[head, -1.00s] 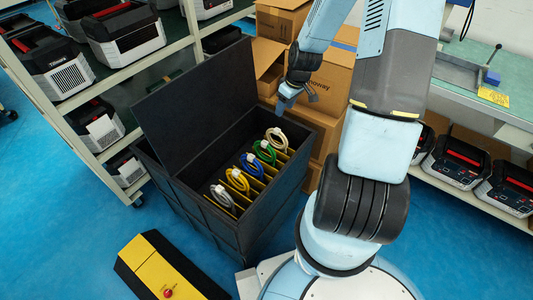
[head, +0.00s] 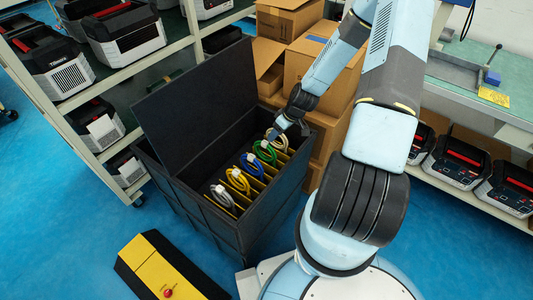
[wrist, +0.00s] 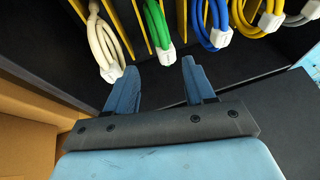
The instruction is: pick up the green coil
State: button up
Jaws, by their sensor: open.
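The green coil (head: 265,152) hangs in a slotted row inside the open black box (head: 205,215), between a white coil (head: 277,139) and a blue coil (head: 252,165). In the wrist view the green coil (wrist: 157,28) hangs with its white connector downward, just beyond my fingertips. My gripper (wrist: 164,78) is open and empty, its blue fingers apart and pointing toward the coils. In the head view my gripper (head: 290,123) is over the box's far right end, close to the white coil, partly covering that area.
Yellow dividers (wrist: 182,22) separate the coils. Yellow (head: 238,180) and grey (head: 222,196) coils hang further along. The box's raised lid (head: 195,95) stands at the back left. Cardboard boxes (head: 325,70) are stacked behind. A shelf of devices (head: 75,75) is at left.

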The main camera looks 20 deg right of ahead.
jog(key=shift+a+x, duration=0.2)
jog(key=shift+x, duration=2.55)
jog(key=shift+a+x, duration=0.15)
jog(key=shift+x, duration=2.6)
jog(key=shift+r, duration=0.15)
grip_shut()
